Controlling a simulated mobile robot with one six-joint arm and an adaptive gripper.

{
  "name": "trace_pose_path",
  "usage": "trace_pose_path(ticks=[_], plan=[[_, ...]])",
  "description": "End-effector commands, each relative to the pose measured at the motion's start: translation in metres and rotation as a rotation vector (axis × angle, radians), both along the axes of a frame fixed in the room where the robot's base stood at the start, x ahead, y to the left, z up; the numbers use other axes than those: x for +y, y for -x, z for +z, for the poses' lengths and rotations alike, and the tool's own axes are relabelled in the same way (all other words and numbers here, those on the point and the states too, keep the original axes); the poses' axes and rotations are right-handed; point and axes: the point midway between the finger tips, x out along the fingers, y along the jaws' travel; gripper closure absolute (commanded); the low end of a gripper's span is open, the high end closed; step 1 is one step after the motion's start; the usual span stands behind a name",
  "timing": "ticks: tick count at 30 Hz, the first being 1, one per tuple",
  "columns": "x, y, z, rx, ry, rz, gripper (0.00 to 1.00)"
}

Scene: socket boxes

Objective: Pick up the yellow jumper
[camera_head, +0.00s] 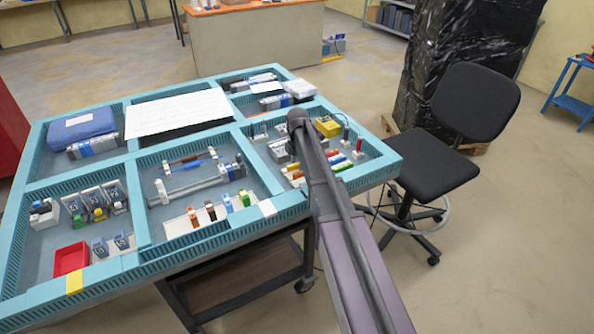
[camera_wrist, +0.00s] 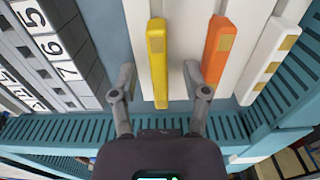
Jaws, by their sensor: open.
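The yellow jumper (camera_wrist: 157,45) is a slim bar in the wrist view, lying lengthwise on a white strip. My gripper (camera_wrist: 159,68) is open, with one finger to each side of the yellow jumper. Its near end lies between the fingers, with clear gaps on both sides. I cannot tell whether the fingertips are down at its height. In the head view, my arm reaches over the right compartment, where several coloured bars (camera_head: 335,153) lie; the gripper's fingers are hidden there.
An orange jumper (camera_wrist: 219,45) lies close to the right finger, with a white jumper (camera_wrist: 272,62) beyond it. Numbered blocks (camera_wrist: 50,45) stand on the left. The slotted teal tray wall (camera_wrist: 65,131) runs close by. A black chair (camera_head: 445,170) stands right of the table.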

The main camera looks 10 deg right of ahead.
Motion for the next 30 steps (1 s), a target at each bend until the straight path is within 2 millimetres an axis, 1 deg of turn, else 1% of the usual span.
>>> trace_pose_path(ticks=[18, 19, 20, 21, 23, 24, 25, 30], plan=[[0.0003, 0.0000, -0.0010, 0.000, 0.000, 0.000, 0.40], [0.0003, 0.0000, -0.0010, 0.000, 0.000, 0.000, 0.46], [0.0004, -0.0001, -0.0010, 0.000, 0.000, 0.000, 0.55], [0.0004, -0.0001, -0.0010, 0.000, 0.000, 0.000, 0.67], [0.0004, 0.0000, -0.0010, 0.000, 0.000, 0.000, 0.85], [0.0005, 0.0001, -0.0010, 0.000, 0.000, 0.000, 0.96], [0.0005, 0.0001, -0.0010, 0.000, 0.000, 0.000, 1.00], [0.0005, 0.0000, -0.0010, 0.000, 0.000, 0.001, 1.00]])
